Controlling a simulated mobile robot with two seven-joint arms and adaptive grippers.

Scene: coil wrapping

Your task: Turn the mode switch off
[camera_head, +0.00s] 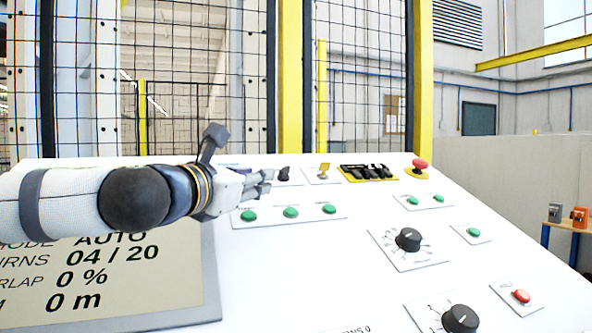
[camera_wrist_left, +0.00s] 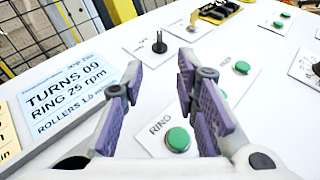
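My left gripper (camera_head: 263,183) reaches in from the left above the white panel, close to a small black switch (camera_head: 284,174) on its upper part. In the left wrist view, the gripper (camera_wrist_left: 161,72) is open and empty. The black switch (camera_wrist_left: 159,44) stands upright on its white plate, ahead of the gap between the purple-padded fingers and apart from them. Its label is too small to read, so I cannot confirm that it is the mode switch. Two larger black rotary knobs (camera_head: 408,240) (camera_head: 460,318) sit lower right. My right gripper is not in view.
Green buttons (camera_head: 290,212) lie below the gripper; one marked RING (camera_wrist_left: 178,140) lies between the fingers. A yellow key-like switch (camera_head: 323,170), black switches (camera_head: 366,172) and a red emergency button (camera_head: 420,165) are to the right. A display (camera_head: 110,290) shows AUTO.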

